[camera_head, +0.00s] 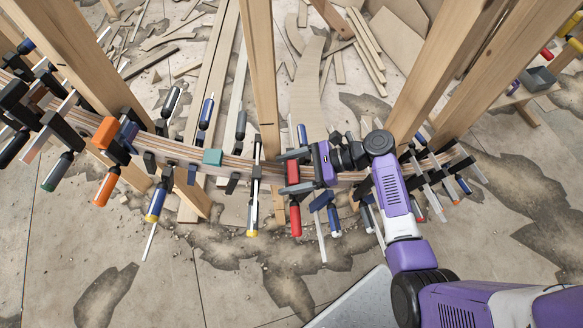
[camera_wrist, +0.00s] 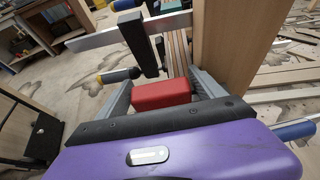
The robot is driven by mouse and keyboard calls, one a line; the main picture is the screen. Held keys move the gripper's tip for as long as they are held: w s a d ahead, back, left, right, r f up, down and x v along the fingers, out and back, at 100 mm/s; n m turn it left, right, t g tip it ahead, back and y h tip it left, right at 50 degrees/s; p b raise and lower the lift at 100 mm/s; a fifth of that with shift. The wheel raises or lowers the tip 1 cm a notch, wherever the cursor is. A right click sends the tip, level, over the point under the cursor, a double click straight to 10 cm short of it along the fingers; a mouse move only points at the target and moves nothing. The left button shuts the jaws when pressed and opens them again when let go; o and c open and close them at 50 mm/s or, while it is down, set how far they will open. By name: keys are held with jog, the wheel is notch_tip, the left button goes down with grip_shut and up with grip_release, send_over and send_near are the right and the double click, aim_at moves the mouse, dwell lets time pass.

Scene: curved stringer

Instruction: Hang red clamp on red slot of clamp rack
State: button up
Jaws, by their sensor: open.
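A red clamp (camera_head: 293,171) sits on the curved laminated stringer (camera_head: 340,178), its red handle (camera_head: 296,221) hanging below the edge. My gripper (camera_head: 296,170) reaches in from the right with its fingers spread around the clamp's red block. In the wrist view the red block (camera_wrist: 161,94) lies between the two grey fingers of my gripper (camera_wrist: 160,88). It is close to the fingers; I cannot tell whether either touches it. No rack with a red slot can be made out in either view.
Other clamps, such as an orange-handled one (camera_head: 107,187) and a yellow-and-blue one (camera_head: 156,202), crowd the stringer on both sides. Upright wooden posts (camera_head: 262,80) stand close to my gripper. A low bench (camera_head: 527,92) with tools stands at the upper right. Loose boards lie on the floor.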

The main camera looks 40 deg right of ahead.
jog(key=shift+x, duration=0.8)
jog(key=shift+c, duration=0.5)
grip_shut()
